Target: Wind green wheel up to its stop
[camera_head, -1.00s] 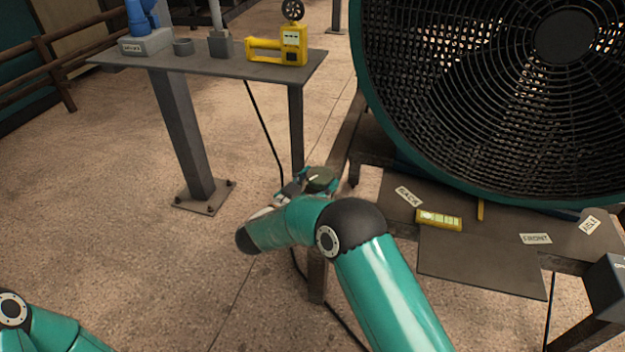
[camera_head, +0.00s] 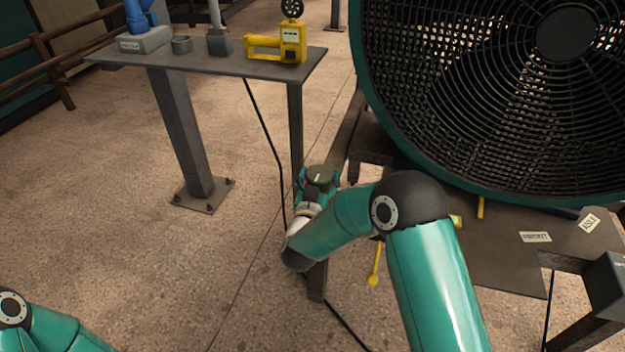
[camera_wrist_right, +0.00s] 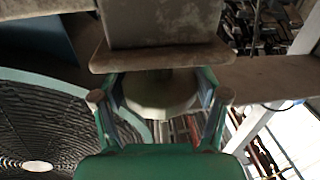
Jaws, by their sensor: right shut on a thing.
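The green wheel (camera_head: 320,174) is a small dark round disc with a pale mark on its top, beside the front post left of the big fan. My right gripper (camera_head: 318,186) comes from below and is shut on its rim, with one finger on each side. In the right wrist view, the pale green wheel (camera_wrist_right: 160,92) sits between the two fingers of my right gripper (camera_wrist_right: 161,98), under a brown block. The wheel's stop cannot be made out. My left gripper is out of view; only part of the left arm shows at the lower left.
A large caged fan (camera_head: 500,90) fills the upper right. A grey bench (camera_head: 215,66) holds a yellow device (camera_head: 292,42) and a blue item (camera_head: 140,18). A yellow lever (camera_head: 374,265) hangs by the fan's base plate (camera_head: 500,265). The floor at left is open.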

